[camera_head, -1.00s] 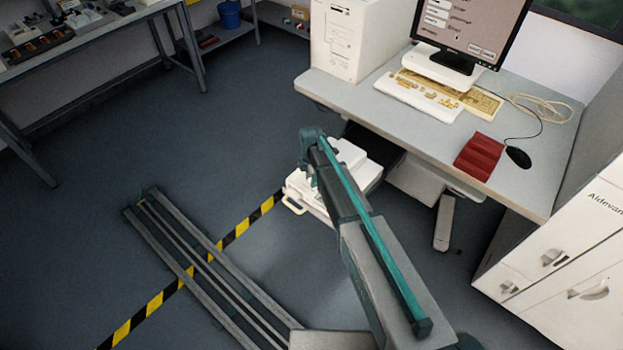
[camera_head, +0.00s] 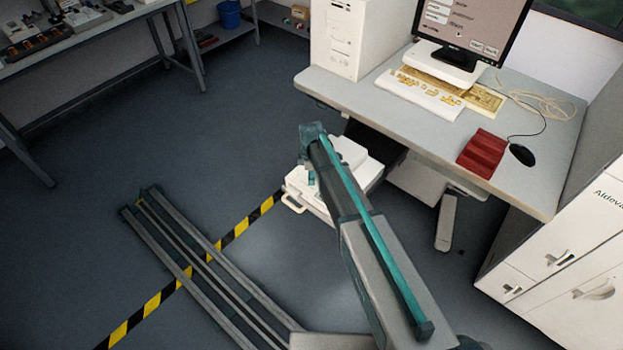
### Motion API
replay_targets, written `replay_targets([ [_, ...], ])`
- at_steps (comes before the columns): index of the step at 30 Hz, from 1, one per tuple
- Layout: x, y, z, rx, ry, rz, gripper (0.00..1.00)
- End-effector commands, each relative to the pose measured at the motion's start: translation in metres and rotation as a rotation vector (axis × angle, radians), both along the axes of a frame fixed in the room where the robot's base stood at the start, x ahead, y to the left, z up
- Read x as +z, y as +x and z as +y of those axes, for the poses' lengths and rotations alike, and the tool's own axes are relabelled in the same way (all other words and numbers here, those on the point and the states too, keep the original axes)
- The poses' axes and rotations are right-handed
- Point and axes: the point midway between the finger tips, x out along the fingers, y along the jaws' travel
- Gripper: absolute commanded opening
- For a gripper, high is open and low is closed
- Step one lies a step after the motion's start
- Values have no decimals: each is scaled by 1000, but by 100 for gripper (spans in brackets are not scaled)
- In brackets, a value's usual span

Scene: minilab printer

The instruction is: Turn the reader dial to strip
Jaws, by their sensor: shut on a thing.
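A white machine (camera_head: 352,158), which appears to be the reader, stands low beside the desk, partly behind my arm. My gripper (camera_head: 309,180) is small and dark at the far end of my arm, pointing down at the machine's left part. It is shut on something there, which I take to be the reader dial. The dial itself, its marks and its setting are hidden or too small to make out.
A desk (camera_head: 400,125) with a monitor (camera_head: 470,30), a keyboard (camera_head: 420,95), a red block (camera_head: 482,153) and a black mouse (camera_head: 522,155) stands above right. White cabinets (camera_head: 575,260) are at right.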

Motion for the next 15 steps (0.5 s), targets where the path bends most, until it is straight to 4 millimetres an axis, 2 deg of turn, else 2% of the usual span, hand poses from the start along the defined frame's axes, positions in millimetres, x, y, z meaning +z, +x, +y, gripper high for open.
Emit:
replay_targets([
  [6,-1,0,0,-162,0,0,0],
  [15,0,0,0,-296,0,0,0],
])
